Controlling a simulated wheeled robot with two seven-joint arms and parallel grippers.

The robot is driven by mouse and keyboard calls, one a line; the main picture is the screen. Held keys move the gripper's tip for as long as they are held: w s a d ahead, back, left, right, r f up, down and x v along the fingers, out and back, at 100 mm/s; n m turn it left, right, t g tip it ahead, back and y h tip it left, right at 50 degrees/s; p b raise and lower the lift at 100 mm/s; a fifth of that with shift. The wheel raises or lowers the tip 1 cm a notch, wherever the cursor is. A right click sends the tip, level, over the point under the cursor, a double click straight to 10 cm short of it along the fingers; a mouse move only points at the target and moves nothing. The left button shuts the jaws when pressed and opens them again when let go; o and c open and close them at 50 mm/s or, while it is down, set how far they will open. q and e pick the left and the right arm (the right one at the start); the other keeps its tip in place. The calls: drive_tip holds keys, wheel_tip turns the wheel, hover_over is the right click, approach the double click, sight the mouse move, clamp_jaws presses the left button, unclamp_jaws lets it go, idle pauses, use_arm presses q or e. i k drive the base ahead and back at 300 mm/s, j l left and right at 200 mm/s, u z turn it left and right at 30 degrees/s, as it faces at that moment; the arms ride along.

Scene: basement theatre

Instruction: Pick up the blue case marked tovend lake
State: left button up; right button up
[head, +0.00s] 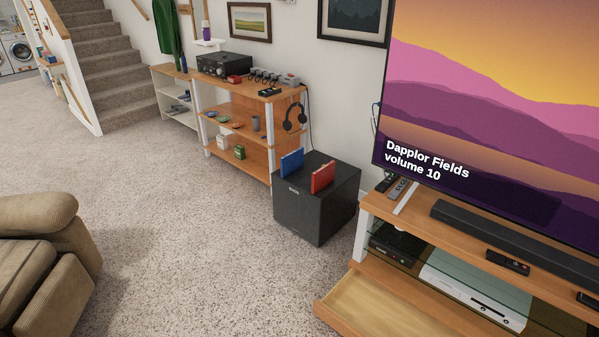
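A thin blue case (291,163) stands upright on top of a black speaker box (312,211), towards its left side. A red case (322,177) stands upright beside it to the right, with a small gap between them. The writing on the blue case is too small to read from here. Neither of my grippers shows in the head view.
A wooden shelf unit (256,92) stands behind the black box. A TV stand (374,203) with a pulled-out lower drawer (366,304) is at the right. A brown armchair (45,245) is at the left. Open carpet (185,220) lies between.

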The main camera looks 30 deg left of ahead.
sight(294, 160)
drive_tip(key=i+j+z, duration=0.1)
drive_tip(key=i+j, duration=0.35)
drive_tip(key=j, duration=0.2)
drive_tip(key=i+j+z, duration=0.15)
drive_tip(key=j, duration=0.2)
drive_tip(key=i+j, duration=0.25)
drive_tip(key=i+j+z, duration=0.15)
drive_tip(key=j, duration=0.3)
drive_tip(key=i+j, duration=0.25)
drive_tip(key=j, duration=0.15)
drive_tip(key=z, duration=0.05)
